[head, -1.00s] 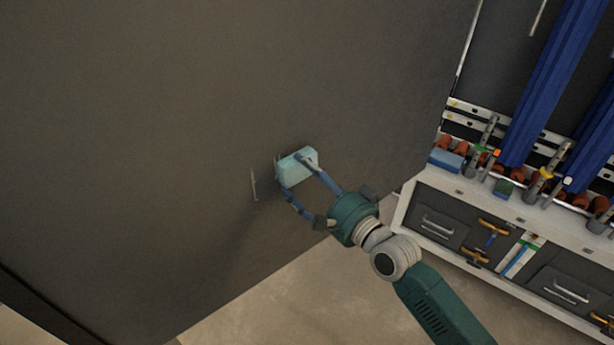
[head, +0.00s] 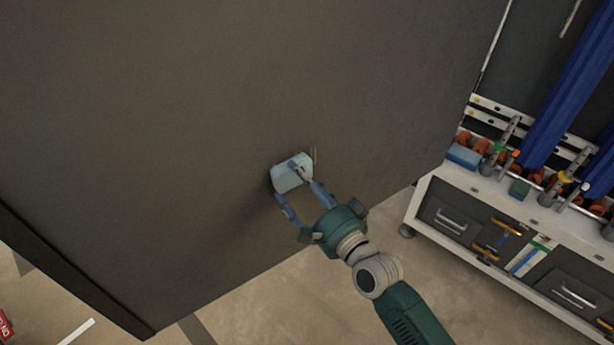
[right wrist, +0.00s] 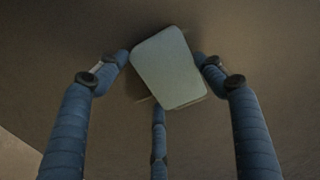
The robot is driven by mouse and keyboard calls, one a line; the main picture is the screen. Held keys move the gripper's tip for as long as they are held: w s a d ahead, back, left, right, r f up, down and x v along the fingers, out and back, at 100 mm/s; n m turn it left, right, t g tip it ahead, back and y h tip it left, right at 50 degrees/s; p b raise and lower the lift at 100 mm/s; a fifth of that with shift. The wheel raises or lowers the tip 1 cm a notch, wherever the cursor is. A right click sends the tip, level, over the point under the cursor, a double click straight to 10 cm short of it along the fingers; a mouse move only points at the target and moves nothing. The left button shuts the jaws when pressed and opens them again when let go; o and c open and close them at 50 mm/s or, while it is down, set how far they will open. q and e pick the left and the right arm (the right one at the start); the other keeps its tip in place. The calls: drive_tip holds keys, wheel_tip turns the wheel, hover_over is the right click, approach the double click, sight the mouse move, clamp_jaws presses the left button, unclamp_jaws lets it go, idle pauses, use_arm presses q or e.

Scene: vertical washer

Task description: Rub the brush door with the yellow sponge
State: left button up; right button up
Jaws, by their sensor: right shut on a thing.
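A large flat dark grey-brown door panel (head: 200,100) fills most of the head view. A pale blue-grey block, the sponge (head: 289,177), is at the panel's lower middle; no yellow sponge is in view. My right gripper (head: 289,184) is shut on the sponge, its blue fingers around the sides. In the right wrist view the sponge (right wrist: 168,68) sits tilted between the fingertips (right wrist: 161,62), its broad face towards the camera. The sponge is at or very close to the panel; contact is hidden. My left gripper is not in view.
A white-topped workbench (head: 480,185) with drawers and tools stands at right, with blue hanging strips (head: 570,100). Bare floor (head: 270,315) lies below; a red object (head: 5,325) is at lower left.

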sight(279, 189)
drive_tip(key=shift+s+a+p, duration=0.55)
drive_tip(key=shift+s+a, duration=0.15)
drive_tip(key=shift+a, duration=0.2)
drive_tip(key=shift+s+a+p, duration=0.35)
drive_tip(key=shift+s+a, duration=0.3)
drive_tip(key=shift+a, duration=0.15)
drive_tip(key=shift+w+d+f+b, duration=0.3)
drive_tip(key=shift+w+d+b, duration=0.95)
drive_tip(key=shift+d, duration=0.3)
drive_tip(key=shift+w+d+f+b, duration=0.35)
drive_tip(key=shift+w+d+b, duration=0.85)
drive_tip(key=shift+w+d, duration=0.25)
drive_tip(key=shift+w+d+f+b, duration=0.3)
drive_tip(key=shift+w+d+b, duration=0.9)
drive_tip(key=shift+d, duration=0.4)
drive_tip(key=shift+s+a+f+p, duration=0.25)
drive_tip(key=shift+s+a+p, duration=0.35)
drive_tip(key=shift+s+a, duration=0.4)
drive_tip(key=shift+s+a+f+p, duration=0.25)
drive_tip(key=shift+s+a+p, duration=0.45)
drive_tip(key=shift+a, duration=0.5)
drive_tip(key=shift+s+a+f+p, duration=0.25)
drive_tip(key=shift+s+a+p, duration=0.25)
drive_tip(key=shift+s+a, duration=0.5)
